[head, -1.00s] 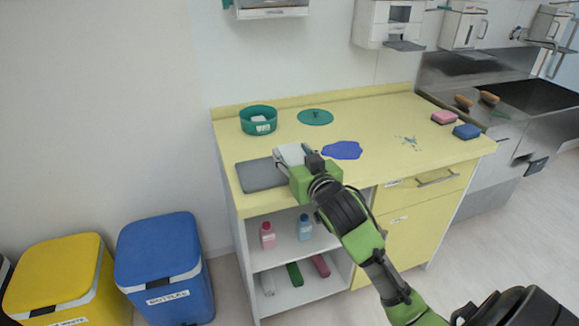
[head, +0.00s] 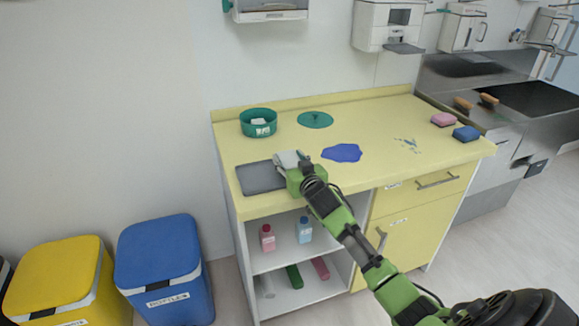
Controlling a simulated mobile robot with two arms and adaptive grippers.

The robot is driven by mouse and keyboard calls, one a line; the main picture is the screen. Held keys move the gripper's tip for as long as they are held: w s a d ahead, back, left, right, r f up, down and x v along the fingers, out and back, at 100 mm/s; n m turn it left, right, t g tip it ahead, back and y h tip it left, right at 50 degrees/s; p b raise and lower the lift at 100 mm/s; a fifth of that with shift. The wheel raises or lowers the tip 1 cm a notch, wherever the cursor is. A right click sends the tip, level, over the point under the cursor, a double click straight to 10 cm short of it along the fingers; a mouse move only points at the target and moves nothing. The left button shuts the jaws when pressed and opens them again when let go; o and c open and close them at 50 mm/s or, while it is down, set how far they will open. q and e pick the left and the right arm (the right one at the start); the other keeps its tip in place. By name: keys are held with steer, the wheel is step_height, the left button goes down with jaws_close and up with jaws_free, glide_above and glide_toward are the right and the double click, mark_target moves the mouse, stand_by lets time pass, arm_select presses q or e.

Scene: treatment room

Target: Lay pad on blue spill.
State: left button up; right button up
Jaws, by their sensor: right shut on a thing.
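The blue spill (head: 342,153) is a flat irregular patch on the yellow worktop, in plain view. My right gripper (head: 291,161) is at the front left of the worktop, left of the spill and apart from it. It is shut on the pad (head: 286,157), a small whitish-grey piece at its fingertips, partly hidden by the gripper. Whether the pad touches the surface below cannot be told. A green tub (head: 259,122) with white content stands behind. My left gripper is not in view.
A grey mat (head: 258,180) lies beside my gripper at the left. A green lid (head: 316,120) lies behind the spill. A pale splatter (head: 408,144), a pink sponge (head: 443,119) and a blue sponge (head: 466,133) are farther right. The worktop around the spill is clear.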

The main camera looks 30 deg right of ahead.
steer(key=shift+f+p, duration=0.45)
steer(key=shift+f, duration=0.8)
steer(key=shift+f, duration=0.25)
steer(key=o, duration=0.8)
steer(key=shift+r, duration=0.1)
